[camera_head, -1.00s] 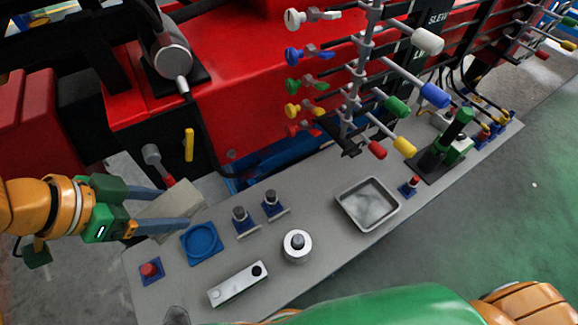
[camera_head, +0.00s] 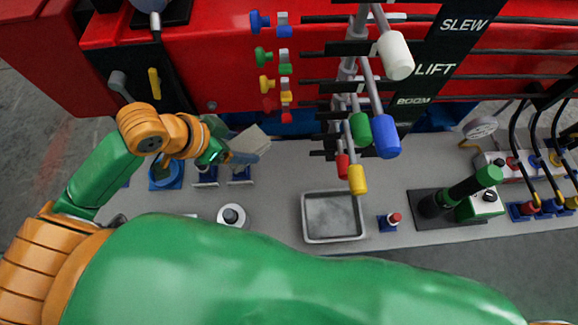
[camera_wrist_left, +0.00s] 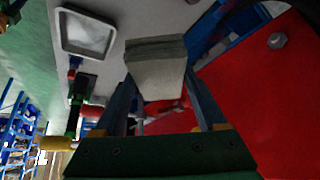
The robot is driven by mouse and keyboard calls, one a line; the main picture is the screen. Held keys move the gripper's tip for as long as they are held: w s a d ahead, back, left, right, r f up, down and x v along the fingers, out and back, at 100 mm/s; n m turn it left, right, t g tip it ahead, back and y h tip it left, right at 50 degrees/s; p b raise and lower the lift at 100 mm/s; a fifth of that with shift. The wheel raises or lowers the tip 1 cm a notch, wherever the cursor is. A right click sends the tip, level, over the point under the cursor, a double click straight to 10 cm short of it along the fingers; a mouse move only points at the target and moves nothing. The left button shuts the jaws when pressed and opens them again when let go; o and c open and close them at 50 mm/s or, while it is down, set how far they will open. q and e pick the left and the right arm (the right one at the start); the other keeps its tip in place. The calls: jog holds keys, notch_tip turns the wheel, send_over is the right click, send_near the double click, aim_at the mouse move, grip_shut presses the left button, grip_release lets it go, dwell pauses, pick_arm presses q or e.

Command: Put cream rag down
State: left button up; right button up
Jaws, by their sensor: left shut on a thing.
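The cream rag (camera_head: 252,141) is a pale, folded, block-like cloth. My left gripper (camera_head: 240,152) is shut on it and holds it over the back part of the grey bench (camera_head: 280,215). In the left wrist view the rag (camera_wrist_left: 157,75) sits between the two blue fingers, its layered edge facing out. Whether it touches anything below cannot be told. A shallow metal tray (camera_head: 333,217) stands on the bench to the right of the rag, and it also shows in the left wrist view (camera_wrist_left: 66,25). My right gripper is not in view.
Crane levers with coloured knobs (camera_head: 387,137) hang over the bench right of the gripper. A green-handled pump (camera_head: 465,190) is at the right. Bare bench lies left of the tray.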

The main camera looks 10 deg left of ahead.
pick_arm(q)
jog(key=s+a+f+n, duration=0.2)
jog(key=s+a+f, duration=0.2)
jog(key=f, duration=0.4)
jog(key=shift+y, duration=0.3)
jog(key=w+d+f, duration=0.2)
jog(key=w+f, duration=0.1)
jog(key=w+d+f+b, duration=0.1)
jog(key=w+d+f, duration=0.5)
jog(key=w, duration=0.1)
jog(key=shift+d+f, duration=0.25)
jog(key=shift+f, duration=0.15)
jog(key=shift+w+f+b, duration=0.1)
jog(key=shift+f+b, duration=0.55)
jog(key=shift+f, duration=1.05)
jog(key=shift+f, duration=0.1)
jog(key=o, duration=1.4)
